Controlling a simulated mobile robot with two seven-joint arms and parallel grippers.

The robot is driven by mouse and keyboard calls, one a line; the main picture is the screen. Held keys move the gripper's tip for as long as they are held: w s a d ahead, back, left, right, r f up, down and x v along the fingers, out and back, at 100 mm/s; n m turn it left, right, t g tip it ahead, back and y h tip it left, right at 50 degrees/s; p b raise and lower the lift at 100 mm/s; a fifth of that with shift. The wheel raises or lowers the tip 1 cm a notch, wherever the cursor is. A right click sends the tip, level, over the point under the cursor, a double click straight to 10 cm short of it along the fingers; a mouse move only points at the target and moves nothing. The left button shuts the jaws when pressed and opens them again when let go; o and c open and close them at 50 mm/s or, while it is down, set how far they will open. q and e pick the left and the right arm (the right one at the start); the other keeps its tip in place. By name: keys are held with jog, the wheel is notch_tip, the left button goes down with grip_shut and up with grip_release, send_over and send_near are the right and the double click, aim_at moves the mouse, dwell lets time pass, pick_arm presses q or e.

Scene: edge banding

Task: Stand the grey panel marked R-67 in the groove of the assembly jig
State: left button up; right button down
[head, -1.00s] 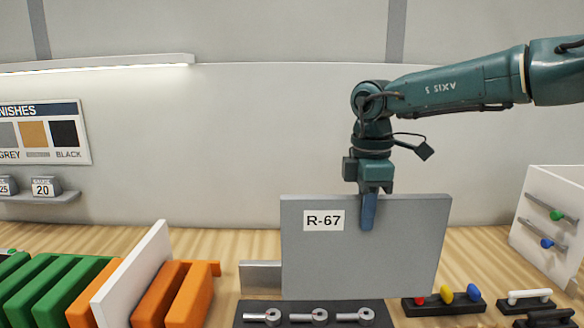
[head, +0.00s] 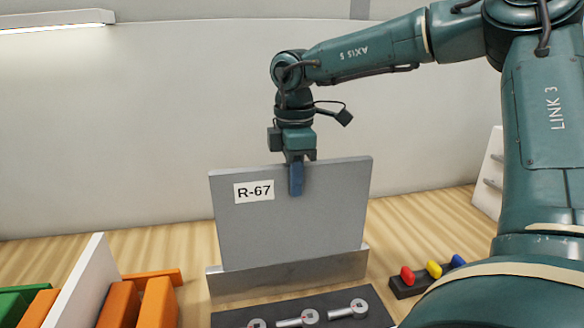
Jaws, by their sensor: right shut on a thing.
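The grey panel marked R-67 (head: 325,220) is upright in the middle of the head view, its label at its upper left. My right gripper (head: 296,182) is shut on its top edge from above. A low grey metal bar (head: 345,268), which looks like part of the assembly jig, runs along the panel's lower edge and sticks out on both sides. The panel's bottom edge meets or passes behind this bar; I cannot tell whether it sits in a groove. My left gripper is not in view.
A dark tray with several metal fittings (head: 297,319) lies in front of the bar. A dark holder with red, yellow and blue pieces (head: 432,272) is at right, partly behind my arm. Orange blocks (head: 158,303), a white panel (head: 75,283) and green blocks (head: 13,305) stand at left.

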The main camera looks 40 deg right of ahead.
aim_at(293, 230)
notch_tip(293, 230, down, 6)
jog(key=shift+w+f+b, duration=0.1)
jog(key=shift+f+b, duration=0.15)
jog(key=shift+b, duration=0.3)
notch_tip(293, 230, down, 2)
jog(key=shift+f+b, duration=0.15)
jog(key=shift+b, duration=1)
jog(key=shift+f+b, duration=0.75)
jog(key=shift+b, duration=0.1)
jog(key=shift+f+b, duration=0.55)
jog(key=shift+b, duration=0.05)
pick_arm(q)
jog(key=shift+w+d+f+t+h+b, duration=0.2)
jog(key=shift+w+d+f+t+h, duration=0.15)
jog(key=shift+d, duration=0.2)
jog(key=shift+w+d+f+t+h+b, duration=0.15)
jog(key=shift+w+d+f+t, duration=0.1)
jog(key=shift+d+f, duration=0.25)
pick_arm(e)
jog(key=shift+f, duration=0.3)
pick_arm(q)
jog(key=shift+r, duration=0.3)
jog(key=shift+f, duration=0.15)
